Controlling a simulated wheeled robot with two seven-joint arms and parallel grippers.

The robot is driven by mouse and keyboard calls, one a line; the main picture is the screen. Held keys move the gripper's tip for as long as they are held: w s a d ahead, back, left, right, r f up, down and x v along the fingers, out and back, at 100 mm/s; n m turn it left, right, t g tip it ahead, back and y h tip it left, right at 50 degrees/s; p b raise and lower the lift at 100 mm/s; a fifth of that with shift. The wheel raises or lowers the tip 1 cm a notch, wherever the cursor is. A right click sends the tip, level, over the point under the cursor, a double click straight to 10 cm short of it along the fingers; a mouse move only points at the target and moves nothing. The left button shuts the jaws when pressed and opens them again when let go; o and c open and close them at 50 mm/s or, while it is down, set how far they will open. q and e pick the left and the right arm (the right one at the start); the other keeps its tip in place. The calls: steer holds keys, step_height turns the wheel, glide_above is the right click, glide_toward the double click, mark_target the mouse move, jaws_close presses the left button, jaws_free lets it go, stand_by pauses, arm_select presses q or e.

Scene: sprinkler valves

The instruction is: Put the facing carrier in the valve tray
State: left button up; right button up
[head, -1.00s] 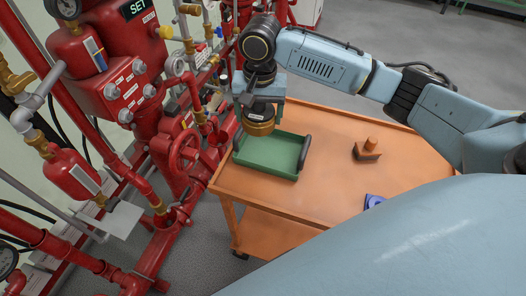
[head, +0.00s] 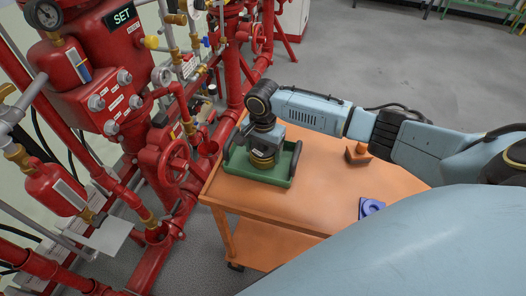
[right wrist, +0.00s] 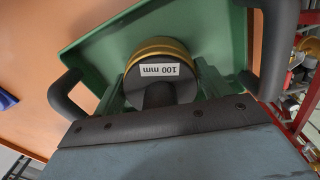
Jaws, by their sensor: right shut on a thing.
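The facing carrier is a round brass-rimmed disc with a dark body and a "100 mm" label, seen in the head view (head: 262,161) and in the right wrist view (right wrist: 160,48). My right gripper (head: 264,146) is shut on the carrier's dark upper part, from above; its fingers also show in the right wrist view (right wrist: 165,88). The carrier is within the outline of the green valve tray (head: 283,181), low inside its walls. Whether it touches the tray floor I cannot tell. The tray's rim and dark handles show in the right wrist view (right wrist: 92,42). My left gripper is not in view.
The tray stands at the left end of an orange cart (head: 310,205). An orange-brown block with a post (head: 357,154) and a blue piece (head: 371,207) lie farther right on it. Red valve piping (head: 172,165) stands close on the left. The cart top between is clear.

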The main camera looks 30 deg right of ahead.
steer(key=shift+w+f, duration=0.1)
steer(key=shift+f, duration=0.1)
steer(key=o, duration=1.4)
steer(key=shift+f, duration=0.1)
steer(key=shift+c, duration=0.2)
steer(key=shift+r, duration=0.2)
step_height(320, 180, up, 12)
steer(key=shift+f+p, duration=0.1)
steer(key=shift+p, duration=1)
